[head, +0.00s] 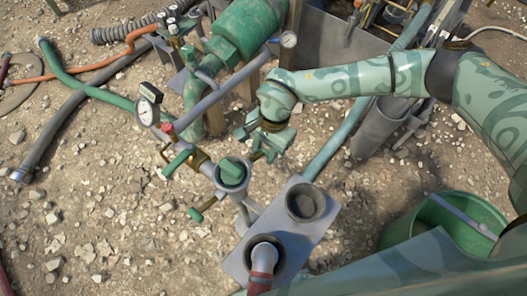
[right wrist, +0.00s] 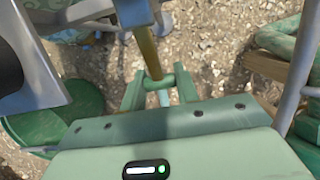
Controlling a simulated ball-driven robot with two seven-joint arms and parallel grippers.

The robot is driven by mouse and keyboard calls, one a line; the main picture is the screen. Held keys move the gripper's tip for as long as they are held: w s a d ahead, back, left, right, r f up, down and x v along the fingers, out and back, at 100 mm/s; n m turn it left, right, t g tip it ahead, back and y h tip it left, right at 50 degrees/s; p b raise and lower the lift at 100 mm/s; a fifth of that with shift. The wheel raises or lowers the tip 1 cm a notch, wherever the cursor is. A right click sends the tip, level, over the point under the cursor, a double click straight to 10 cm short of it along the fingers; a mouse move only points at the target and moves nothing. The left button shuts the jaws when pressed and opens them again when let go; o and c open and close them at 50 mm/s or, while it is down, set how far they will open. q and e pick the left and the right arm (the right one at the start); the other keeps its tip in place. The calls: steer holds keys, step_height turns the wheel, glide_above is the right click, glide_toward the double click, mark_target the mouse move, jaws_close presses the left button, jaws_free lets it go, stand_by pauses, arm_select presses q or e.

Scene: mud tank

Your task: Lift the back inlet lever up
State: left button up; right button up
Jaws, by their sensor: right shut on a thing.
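My right gripper (head: 262,146) reaches in from the upper right in the head view, beside the pipework and beyond the green-capped fitting (head: 232,173). In the right wrist view its two green fingers (right wrist: 158,92) are shut on the back inlet lever, whose brass rod (right wrist: 149,52) runs upward in the picture from between them. A green piece crosses the rod's end at the fingers. In the head view the gripper largely hides this lever, so I cannot tell its exact angle. My left gripper is not in view.
A pressure gauge (head: 147,113) and another green-handled lever (head: 179,162) stand left of the gripper. A grey plate (head: 307,245) with pipe sockets is in front. A green bucket (head: 436,214) stands at the right. Open stony ground lies to the left.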

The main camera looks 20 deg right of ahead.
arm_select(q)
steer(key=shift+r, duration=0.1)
arm_select(e)
steer(key=shift+w+r, duration=0.15)
steer(key=shift+r, duration=0.05)
arm_select(q)
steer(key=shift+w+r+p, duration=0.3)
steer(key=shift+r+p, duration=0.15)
steer(key=shift+p, duration=0.1)
arm_select(e)
steer(key=shift+v, duration=0.9)
steer(key=shift+d, duration=0.1)
steer(key=shift+r, duration=0.1)
arm_select(q)
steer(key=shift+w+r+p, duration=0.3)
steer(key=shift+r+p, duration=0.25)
steer(key=shift+p, duration=0.05)
arm_select(e)
steer(key=shift+v, duration=0.85)
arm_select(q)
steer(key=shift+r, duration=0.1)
arm_select(e)
steer(key=shift+r, duration=0.1)
